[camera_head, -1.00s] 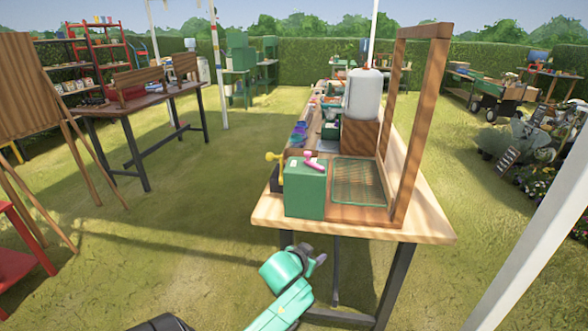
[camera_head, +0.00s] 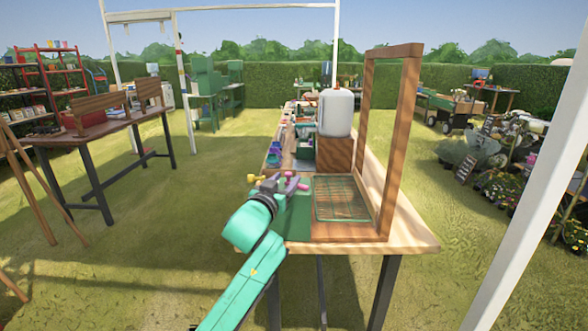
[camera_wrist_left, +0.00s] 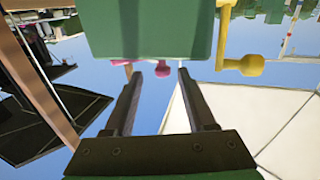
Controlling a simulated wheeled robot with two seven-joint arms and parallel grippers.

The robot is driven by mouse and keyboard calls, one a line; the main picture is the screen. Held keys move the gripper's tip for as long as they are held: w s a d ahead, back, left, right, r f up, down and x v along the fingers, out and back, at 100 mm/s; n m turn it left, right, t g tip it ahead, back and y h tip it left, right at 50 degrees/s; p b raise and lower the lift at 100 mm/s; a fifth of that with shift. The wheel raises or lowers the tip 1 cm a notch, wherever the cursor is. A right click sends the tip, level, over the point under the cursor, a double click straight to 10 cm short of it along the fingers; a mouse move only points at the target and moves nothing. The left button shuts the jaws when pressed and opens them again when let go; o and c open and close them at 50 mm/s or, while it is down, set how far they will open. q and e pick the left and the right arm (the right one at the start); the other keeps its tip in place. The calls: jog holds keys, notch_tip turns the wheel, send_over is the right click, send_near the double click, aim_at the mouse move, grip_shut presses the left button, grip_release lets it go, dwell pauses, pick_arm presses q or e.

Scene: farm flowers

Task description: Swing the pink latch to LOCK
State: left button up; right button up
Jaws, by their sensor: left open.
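The pink latch (camera_head: 292,184) sits on top of the green box (camera_head: 298,217) at the near end of the wooden table. My left gripper (camera_head: 271,185) is at the box's top left, close to the latch, and partly hides the box. In the left wrist view, which looks upside down, the green box (camera_wrist_left: 150,28) fills the top middle. Part of the pink latch (camera_wrist_left: 122,62) shows below it, beside the finger on the left. Contact with the latch cannot be told. My right gripper is not visible.
A yellow handle (camera_head: 254,179) is left of my gripper, and it also shows in the left wrist view (camera_wrist_left: 246,66). A wire mesh (camera_head: 341,198) and a tall wooden frame (camera_head: 404,140) stand right of the box. A white tank (camera_head: 336,112) is behind.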

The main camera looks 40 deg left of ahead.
aim_at(290, 173)
pick_arm(q)
jog(key=x, duration=0.7)
jog(key=shift+w+a, duration=0.15)
jog(key=shift+w, duration=0.1)
jog(key=shift+f, duration=0.1)
grip_shut()
jog(key=shift+s+a+f+n+g+y+b, duration=0.1)
jog(key=shift+f+n+g+y+b, duration=0.1)
jog(key=shift+n+y, duration=0.2)
jog(key=shift+s+a+f+n+g+y+b, duration=0.1)
jog(key=shift+s+f+n+g+y+b, duration=0.1)
jog(key=shift+n+y, duration=0.15)
jog(key=shift+y, duration=0.55)
jog(key=shift+s+r+n+g, duration=0.15)
jog(key=shift+n+g, duration=0.1)
jog(key=shift+g, duration=0.15)
